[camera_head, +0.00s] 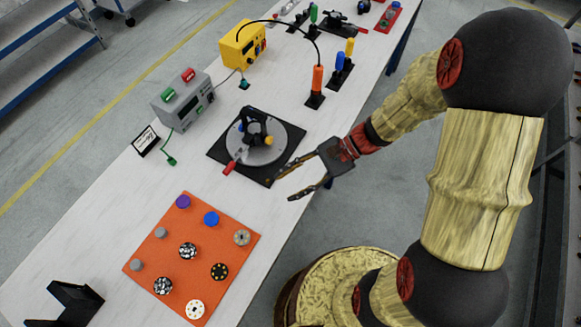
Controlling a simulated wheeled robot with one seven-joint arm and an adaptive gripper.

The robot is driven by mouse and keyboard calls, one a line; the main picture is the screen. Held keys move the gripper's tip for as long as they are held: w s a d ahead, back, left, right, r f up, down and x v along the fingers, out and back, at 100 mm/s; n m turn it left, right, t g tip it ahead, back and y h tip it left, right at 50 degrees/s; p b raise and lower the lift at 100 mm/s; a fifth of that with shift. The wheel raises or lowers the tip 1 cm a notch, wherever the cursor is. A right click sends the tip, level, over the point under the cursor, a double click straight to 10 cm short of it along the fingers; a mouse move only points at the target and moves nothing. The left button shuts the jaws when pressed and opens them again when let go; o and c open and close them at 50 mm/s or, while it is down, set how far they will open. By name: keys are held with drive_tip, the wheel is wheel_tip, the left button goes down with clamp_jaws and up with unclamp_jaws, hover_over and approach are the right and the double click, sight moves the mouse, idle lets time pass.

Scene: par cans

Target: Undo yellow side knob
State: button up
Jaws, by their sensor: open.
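A black fixture (256,129) stands on a round grey plate (275,151), which sits on a black square base (222,151) on the table. A small yellow knob (268,140) shows at the fixture's right side, facing my gripper. A red handle (230,168) sticks out at the plate's front left. My gripper (286,187) is open and empty, to the right of and below the yellow knob in the picture. Whether the knob is tight or loose cannot be seen.
An orange mat (212,259) with several round pieces lies in front. A grey instrument (183,103), a yellow instrument (242,46) and a small sign (146,140) stand left and behind. An orange-handled tool (317,80) stands behind the fixture. The white table (110,200) is bare at left.

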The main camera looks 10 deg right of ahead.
wheel_tip(320, 180, up, 10)
drive_tip(key=s+n+t+h, duration=0.1)
drive_tip(key=n+h, duration=0.1)
drive_tip(key=n, duration=0.2)
drive_tip(key=shift+a+f, duration=0.2)
drive_tip(key=shift+f, duration=0.05)
